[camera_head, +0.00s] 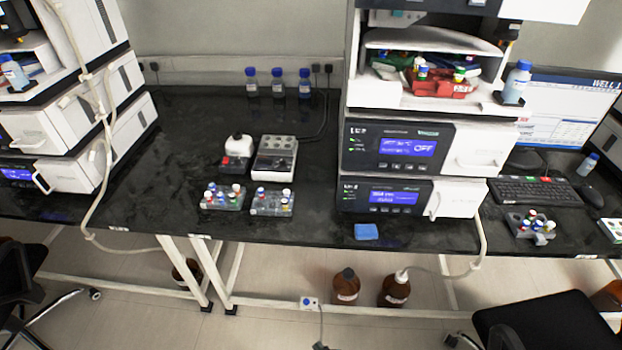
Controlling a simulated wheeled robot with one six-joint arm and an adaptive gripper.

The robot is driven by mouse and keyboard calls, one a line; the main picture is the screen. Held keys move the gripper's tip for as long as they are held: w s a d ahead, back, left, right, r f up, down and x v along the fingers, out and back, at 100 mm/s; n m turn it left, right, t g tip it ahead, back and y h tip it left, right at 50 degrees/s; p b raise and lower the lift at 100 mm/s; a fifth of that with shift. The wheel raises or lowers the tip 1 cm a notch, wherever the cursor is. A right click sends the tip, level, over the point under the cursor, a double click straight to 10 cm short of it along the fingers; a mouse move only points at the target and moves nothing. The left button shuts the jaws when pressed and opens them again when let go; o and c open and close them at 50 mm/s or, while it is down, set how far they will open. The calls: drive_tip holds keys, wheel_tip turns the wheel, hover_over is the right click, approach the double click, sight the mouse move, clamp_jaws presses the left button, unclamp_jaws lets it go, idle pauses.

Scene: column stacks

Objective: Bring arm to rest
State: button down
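My arm and gripper do not show in the head view, so their pose cannot be told from it. The view looks down on a black lab bench (185,130) with instrument stacks. The middle stack (450,150) has two blue displays and an open shelf holding a red rack (440,82) of vials. Another white stack (90,110) stands at the left edge.
Two vial racks (222,198) (271,202), a heater block (275,158) and a blue sponge (366,231) lie on the bench. A keyboard (540,191) and monitor (565,115) are at right. Chairs (550,322) (25,285) and brown bottles (345,286) stand below.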

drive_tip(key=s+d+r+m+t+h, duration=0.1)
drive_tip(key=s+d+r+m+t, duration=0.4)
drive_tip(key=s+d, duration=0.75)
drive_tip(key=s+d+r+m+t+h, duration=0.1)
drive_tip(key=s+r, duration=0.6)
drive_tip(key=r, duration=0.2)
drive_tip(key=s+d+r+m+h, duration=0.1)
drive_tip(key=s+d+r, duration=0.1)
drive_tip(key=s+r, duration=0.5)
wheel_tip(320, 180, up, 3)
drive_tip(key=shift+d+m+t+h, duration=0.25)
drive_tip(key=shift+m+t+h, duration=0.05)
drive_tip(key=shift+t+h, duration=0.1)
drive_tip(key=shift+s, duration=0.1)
